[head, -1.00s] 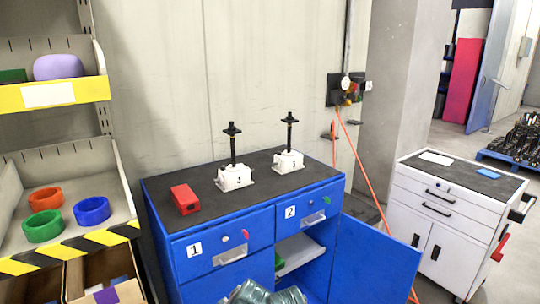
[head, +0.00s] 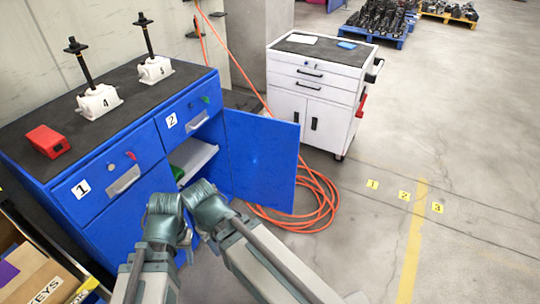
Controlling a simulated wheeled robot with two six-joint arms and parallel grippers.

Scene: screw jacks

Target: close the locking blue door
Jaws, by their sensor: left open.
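The blue door (head: 262,160) stands open on the right side of the blue cabinet (head: 108,160), swung out to the right. Its bare flat face is turned to me. The open compartment under drawer 2 shows a light shelf (head: 200,158) and a green thing (head: 178,172). My left gripper (head: 187,236) is low in front of the cabinet, left of the door and apart from it as far as I can see. Its fingers are mostly hidden by my grey-green arm links. It is open, and I see nothing held. My right gripper cannot be made out.
Two screw jacks (head: 98,100) (head: 155,68) and a red box (head: 47,141) stand on the cabinet top. An orange hose (head: 325,205) lies coiled beside the door. A white tool cart (head: 320,90) stands behind.

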